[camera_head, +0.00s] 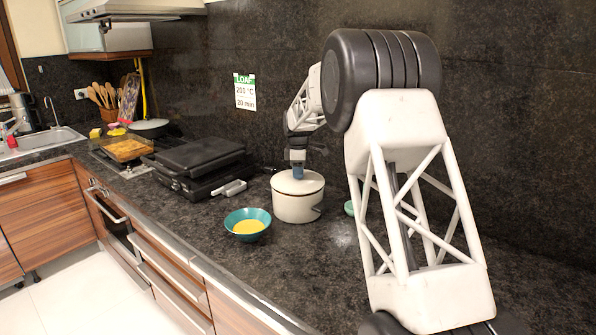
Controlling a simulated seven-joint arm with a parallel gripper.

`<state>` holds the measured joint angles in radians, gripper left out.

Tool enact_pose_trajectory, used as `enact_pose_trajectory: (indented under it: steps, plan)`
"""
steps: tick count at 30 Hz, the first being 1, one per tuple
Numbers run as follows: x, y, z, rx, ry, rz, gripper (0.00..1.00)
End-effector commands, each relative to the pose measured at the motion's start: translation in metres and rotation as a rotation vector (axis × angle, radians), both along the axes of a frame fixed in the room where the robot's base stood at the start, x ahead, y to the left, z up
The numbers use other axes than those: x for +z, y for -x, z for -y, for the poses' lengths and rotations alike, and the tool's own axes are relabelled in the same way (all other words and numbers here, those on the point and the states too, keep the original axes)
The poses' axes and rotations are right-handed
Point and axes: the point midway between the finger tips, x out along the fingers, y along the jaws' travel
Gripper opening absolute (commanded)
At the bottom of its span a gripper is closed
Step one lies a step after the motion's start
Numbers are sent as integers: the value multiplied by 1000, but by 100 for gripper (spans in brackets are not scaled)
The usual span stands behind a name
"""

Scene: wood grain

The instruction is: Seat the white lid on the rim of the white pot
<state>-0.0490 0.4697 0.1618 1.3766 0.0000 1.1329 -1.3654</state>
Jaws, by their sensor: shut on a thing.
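The white pot (292,209) stands upright on the dark counter near the middle of the picture. The white lid (283,183) is at the top of the pot, roughly level, with its edge close to the rim. I cannot tell from this view whether it touches the rim all round. My gripper (298,172) comes down from above and is shut on the lid at its centre. The grip point is small and the fingers hide the knob.
A teal bowl (262,215) with yellow contents stands just left of the pot. A black grill (190,165) is behind it to the left. A small greenish thing (349,208) is right of the pot, partly hidden by my arm. The front right counter is clear.

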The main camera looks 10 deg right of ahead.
Motion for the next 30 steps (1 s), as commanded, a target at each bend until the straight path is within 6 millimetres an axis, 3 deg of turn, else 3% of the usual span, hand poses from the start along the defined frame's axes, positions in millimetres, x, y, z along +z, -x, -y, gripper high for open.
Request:
enact_pose_trajectory:
  steps: [20, 21, 26, 30]
  plan:
    - [-9, 0, 0, 0, 0, 0, 0]
    - [-9, 0, 0, 0, 0, 0, 33]
    - [-9, 0, 0, 0, 0, 0, 58]
    - [-9, 0, 0, 0, 0, 0, 60]
